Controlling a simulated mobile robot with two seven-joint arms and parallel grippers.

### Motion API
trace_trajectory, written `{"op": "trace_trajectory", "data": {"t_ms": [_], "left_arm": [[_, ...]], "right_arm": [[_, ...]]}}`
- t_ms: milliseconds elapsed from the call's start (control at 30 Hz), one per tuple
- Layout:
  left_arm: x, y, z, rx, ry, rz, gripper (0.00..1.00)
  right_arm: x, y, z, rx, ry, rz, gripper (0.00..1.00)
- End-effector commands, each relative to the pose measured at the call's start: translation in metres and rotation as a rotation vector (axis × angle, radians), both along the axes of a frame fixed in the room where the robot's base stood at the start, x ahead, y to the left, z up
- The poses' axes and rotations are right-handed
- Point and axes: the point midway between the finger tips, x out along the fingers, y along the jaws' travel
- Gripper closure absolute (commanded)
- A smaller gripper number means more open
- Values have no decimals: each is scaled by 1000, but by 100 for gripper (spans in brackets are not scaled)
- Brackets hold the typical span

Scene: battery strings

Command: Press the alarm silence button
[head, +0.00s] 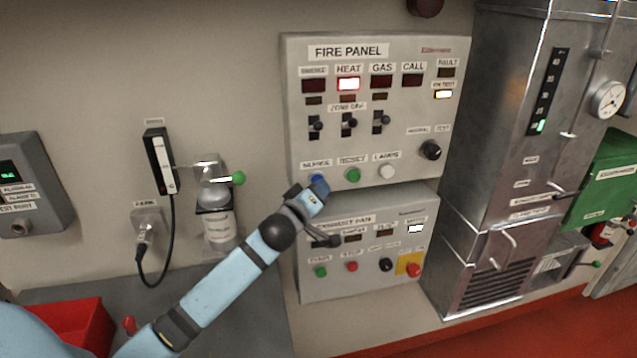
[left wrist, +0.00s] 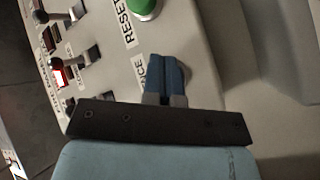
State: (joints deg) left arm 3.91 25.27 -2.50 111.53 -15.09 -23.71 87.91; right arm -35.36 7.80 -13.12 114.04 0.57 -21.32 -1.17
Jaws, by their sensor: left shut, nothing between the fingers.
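The fire panel (head: 366,70) is a pale box on the wall with a lower row of buttons labelled silence, reset and lamps. The blue silence button (head: 316,178) is at the left of that row, mostly covered by my left gripper (head: 320,187). My left gripper is shut and empty, its fingertips at the button. In the left wrist view the shut fingers (left wrist: 166,73) point at the panel beside the partly covered silence label and hide the button. I cannot tell whether they touch it. My right gripper is not in view.
The green reset button (head: 353,175) and white lamps button (head: 387,171) are close on the right. The exhaust fan panel (head: 345,283) sits just below, under my left forearm. A green-handled lever (head: 238,178) sticks out on the left. The heat light (head: 348,84) is lit.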

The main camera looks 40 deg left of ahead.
Motion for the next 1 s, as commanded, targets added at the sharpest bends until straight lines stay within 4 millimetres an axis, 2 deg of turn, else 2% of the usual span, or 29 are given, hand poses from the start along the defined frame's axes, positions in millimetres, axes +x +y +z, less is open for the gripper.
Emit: {"op": "trace_trajectory", "data": {"t_ms": [333, 733, 1000], "left_arm": [[-12, -14, 0, -2, 0, 1, 100], [-15, -17, 0, -2, 1, 1, 100], [-32, -37, 0, -3, 1, 0, 100]], "right_arm": [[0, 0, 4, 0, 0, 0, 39], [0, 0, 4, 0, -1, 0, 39], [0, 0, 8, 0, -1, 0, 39]]}}
